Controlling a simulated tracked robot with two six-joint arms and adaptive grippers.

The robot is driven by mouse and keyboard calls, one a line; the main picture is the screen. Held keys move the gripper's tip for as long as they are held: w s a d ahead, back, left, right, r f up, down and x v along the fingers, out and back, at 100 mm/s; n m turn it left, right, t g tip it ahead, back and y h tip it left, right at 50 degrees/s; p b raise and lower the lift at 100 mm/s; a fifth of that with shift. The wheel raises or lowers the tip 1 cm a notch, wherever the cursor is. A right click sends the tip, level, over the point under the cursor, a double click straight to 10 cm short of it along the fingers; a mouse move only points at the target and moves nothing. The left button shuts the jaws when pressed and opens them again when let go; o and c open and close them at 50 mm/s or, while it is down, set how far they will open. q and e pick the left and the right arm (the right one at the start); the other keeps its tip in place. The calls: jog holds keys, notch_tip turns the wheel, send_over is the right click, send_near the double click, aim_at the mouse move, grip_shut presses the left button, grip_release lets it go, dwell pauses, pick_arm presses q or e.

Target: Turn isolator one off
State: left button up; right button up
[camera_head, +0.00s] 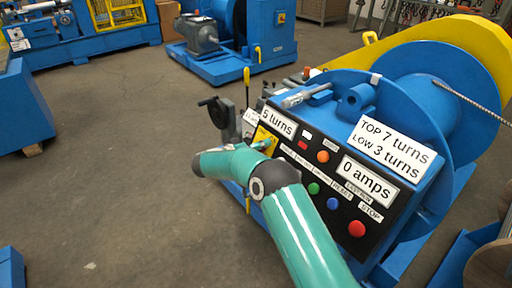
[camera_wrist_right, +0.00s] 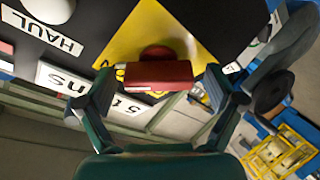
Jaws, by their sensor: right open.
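The isolator is a red bar-shaped handle (camera_wrist_right: 158,75) on a yellow plate (camera_wrist_right: 150,32) in the right wrist view. The handle lies about level across that picture. My right gripper (camera_wrist_right: 160,88) is open, with one finger on each side of the handle; I cannot tell whether they touch it. In the head view, the yellow plate (camera_head: 264,136) shows at the left end of the black control panel (camera_head: 318,185). My teal right arm reaches up to it, and the handle is hidden there. My left gripper is not in view. No isolator number is readable.
The panel carries a red button (camera_head: 356,229), a blue button (camera_head: 333,204), a green button (camera_head: 314,188) and an orange one (camera_head: 323,156). Signs read "5 turns" (camera_head: 278,122) and "0 amps" (camera_head: 368,181). A yellow-topped lever (camera_head: 246,76) stands behind.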

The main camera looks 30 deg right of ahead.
jog(key=c, duration=1.1)
jog(key=shift+c, duration=0.2)
